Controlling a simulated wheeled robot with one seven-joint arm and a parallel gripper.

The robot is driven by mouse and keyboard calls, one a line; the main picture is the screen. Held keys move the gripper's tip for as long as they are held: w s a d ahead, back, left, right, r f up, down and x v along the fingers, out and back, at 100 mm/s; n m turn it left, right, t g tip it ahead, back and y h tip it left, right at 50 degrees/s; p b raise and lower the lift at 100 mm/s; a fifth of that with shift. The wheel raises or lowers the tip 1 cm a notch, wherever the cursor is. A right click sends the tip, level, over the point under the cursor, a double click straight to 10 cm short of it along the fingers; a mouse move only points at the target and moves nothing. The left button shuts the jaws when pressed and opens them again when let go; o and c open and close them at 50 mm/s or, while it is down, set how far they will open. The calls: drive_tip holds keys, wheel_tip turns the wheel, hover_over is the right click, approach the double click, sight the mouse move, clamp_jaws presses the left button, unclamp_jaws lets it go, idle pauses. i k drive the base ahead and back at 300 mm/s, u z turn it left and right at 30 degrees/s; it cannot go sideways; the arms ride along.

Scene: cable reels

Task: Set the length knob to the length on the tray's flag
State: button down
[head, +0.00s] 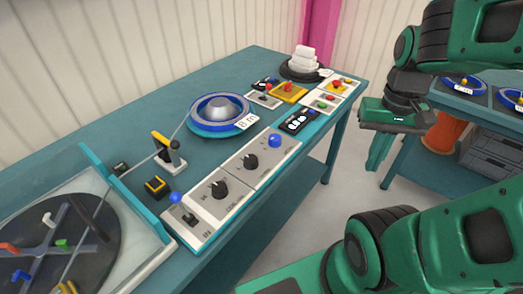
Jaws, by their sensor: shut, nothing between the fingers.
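A teal bench carries a white control strip with two black knobs, a nearer one (219,189) and a farther one (251,161). Their labels are too small to read, so I cannot tell which is the length knob. The blue round tray (192,126) behind the strip has a grey hub in it. A white flag (245,122) on its right side seems to read 8 m. My gripper (375,168) is shut and empty, pointing down beyond the bench's right edge, apart from the knobs.
A blue button (274,140) and a small black display (298,121) lie near the knobs. A yellow-topped cable guide (164,145) stands left of them. Another table with blue trays (464,82) stands at right.

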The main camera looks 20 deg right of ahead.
sight(275, 141)
drive_tip(key=z, duration=0.45)
drive_tip(key=k, duration=0.9)
drive_tip(key=u, duration=0.85)
drive_tip(key=i, duration=1)
drive_tip(key=z, duration=0.05)
